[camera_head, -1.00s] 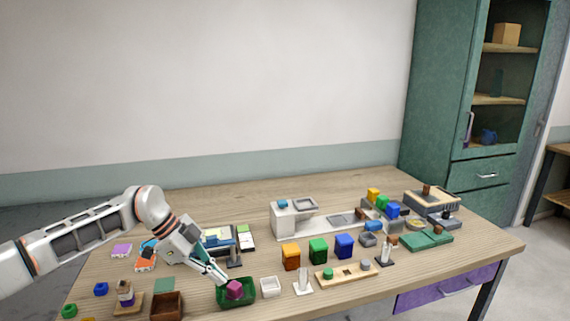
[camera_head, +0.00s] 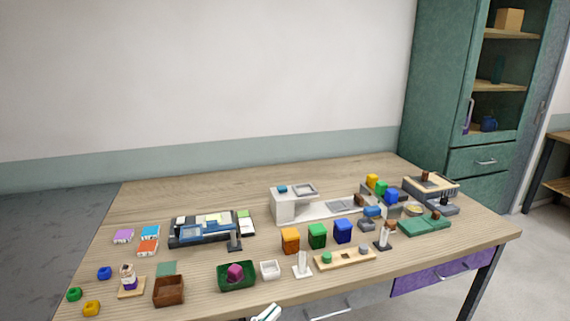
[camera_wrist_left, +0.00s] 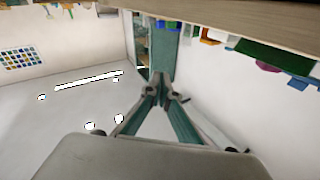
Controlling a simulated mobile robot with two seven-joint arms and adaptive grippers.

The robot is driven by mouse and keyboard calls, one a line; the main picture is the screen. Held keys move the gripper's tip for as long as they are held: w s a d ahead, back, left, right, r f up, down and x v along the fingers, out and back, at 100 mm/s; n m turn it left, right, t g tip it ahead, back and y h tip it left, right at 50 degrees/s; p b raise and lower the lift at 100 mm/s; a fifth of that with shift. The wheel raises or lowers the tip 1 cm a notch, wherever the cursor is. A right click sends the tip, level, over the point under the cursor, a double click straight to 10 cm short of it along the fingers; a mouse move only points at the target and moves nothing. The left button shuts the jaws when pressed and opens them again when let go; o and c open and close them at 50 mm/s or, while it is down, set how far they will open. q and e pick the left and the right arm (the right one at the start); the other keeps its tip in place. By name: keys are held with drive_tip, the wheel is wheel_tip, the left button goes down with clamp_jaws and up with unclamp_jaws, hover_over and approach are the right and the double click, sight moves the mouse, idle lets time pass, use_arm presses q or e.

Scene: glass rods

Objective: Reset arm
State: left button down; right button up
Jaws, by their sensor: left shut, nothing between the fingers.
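My left gripper (camera_wrist_left: 164,88) shows in the left wrist view with its two fingers together and nothing between them. In the head view only a small white and green part of my left arm or gripper (camera_head: 266,313) shows at the bottom edge, in front of the table (camera_head: 210,301). The wrist view is turned over, with the table's edge (camera_wrist_left: 235,17) along the top, apart from the fingers. My right gripper is not in view.
A brown box (camera_head: 168,291), a white tray (camera_head: 270,270) and a wooden strip (camera_head: 345,259) stand near the front edge. Orange (camera_head: 290,240), green and blue blocks stand behind. A purple drawer (camera_head: 430,277) is below the right side. The back left of the table is clear.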

use_arm(q)
drive_tip(key=s+a+f+n+g+y, duration=0.2)
drive_tip(key=s+a+f+y, duration=0.3)
drive_tip(key=s+a+f, duration=0.3)
drive_tip(key=s+a+f+n+g+y, duration=0.1)
drive_tip(key=s+a+f+n+y, duration=0.3)
drive_tip(key=s+a+f, duration=0.5)
wheel_tip(320, 180, down, 5)
drive_tip(key=shift+s+a+r+g+y, duration=0.15)
drive_tip(key=shift+s+g+y, duration=0.25)
drive_tip(key=shift+s+y, duration=0.4)
